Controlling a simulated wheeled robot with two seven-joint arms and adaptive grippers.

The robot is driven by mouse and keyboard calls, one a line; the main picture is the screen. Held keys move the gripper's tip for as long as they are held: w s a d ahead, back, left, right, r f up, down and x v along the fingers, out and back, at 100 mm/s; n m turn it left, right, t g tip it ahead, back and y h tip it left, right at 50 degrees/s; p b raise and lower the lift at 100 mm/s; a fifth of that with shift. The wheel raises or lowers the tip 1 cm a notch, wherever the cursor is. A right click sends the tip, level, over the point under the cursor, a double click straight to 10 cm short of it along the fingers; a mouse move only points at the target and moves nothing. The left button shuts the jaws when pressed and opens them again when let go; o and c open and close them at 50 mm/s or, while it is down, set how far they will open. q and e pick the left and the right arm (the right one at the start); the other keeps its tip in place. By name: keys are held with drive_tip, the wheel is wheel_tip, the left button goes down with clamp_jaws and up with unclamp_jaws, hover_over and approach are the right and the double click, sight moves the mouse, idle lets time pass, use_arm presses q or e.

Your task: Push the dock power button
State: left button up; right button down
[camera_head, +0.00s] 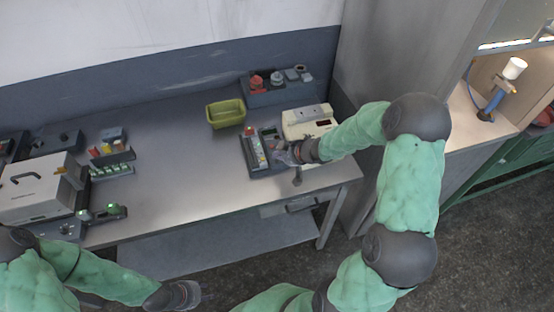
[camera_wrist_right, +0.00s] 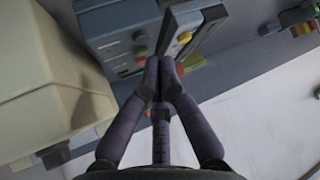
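A grey dock-like device (camera_head: 250,150) with a row of small coloured parts stands on the table in the head view, just left of my right gripper (camera_head: 282,154). In the right wrist view my right gripper (camera_wrist_right: 160,68) has its fingertips together, with nothing seen held. I cannot tell which one is the power button, or whether the fingertips touch the panel. My left gripper (camera_head: 188,294) hangs low at the front; its fingers are unclear.
A white box-shaped device (camera_head: 308,121) stands right of the dock, close to my right arm. A green bin (camera_head: 226,113) and a grey control box (camera_head: 277,92) are behind. A white case (camera_head: 38,190) and racks (camera_head: 110,165) are at left. The table middle is clear.

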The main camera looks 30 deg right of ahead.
sight(278, 163)
wheel_tip(278, 163, up, 6)
drive_tip(key=p, duration=0.6)
